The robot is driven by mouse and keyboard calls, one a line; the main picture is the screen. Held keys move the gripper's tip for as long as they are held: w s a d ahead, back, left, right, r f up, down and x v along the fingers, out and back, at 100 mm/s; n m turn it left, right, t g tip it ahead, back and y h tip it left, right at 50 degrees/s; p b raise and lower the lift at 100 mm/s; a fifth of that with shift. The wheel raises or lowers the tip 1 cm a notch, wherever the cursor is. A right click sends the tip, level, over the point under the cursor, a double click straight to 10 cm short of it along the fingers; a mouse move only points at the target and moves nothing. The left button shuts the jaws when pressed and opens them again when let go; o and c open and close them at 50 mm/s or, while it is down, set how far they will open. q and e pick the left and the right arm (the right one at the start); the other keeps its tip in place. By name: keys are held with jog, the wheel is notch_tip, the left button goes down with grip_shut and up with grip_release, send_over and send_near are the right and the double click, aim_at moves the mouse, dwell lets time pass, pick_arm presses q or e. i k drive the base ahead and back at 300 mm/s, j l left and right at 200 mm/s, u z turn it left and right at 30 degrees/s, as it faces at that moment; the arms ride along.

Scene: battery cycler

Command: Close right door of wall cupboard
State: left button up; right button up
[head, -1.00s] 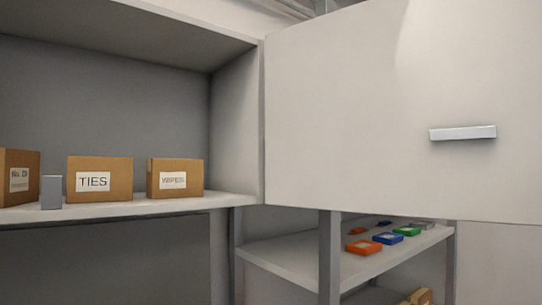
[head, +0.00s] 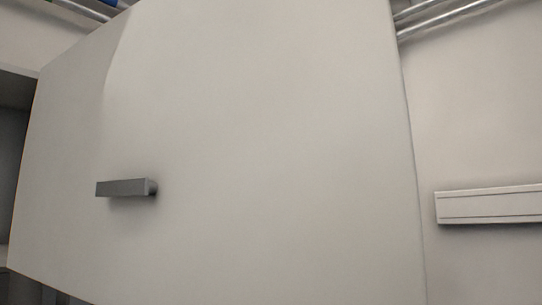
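A large pale grey door panel (head: 270,160) fills most of the head view. It has a short dark grey bar handle (head: 125,188) at its left part. To the left of the door, a narrow strip of a dark grey recess (head: 12,165) shows, which looks like the cupboard's inside. The door stands away from it, and how wide the opening is I cannot tell. Neither of my grippers is in view.
A pale wall (head: 480,110) lies to the right of the door and carries a white horizontal trunking strip (head: 490,205). Metal pipes (head: 450,18) run along the top right. No shelf or floor shows clearly.

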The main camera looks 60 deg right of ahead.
aim_at(274, 137)
jog(key=k+l+u, duration=0.1)
jog(key=l, duration=0.35)
jog(key=k+l+u, duration=0.1)
jog(key=l, duration=0.3)
jog(key=k+l+u, duration=0.1)
jog(key=l, duration=0.35)
jog(key=l+u, duration=0.2)
jog(key=l, duration=0.2)
jog(key=k+l+u, duration=0.2)
jog(key=l, duration=0.15)
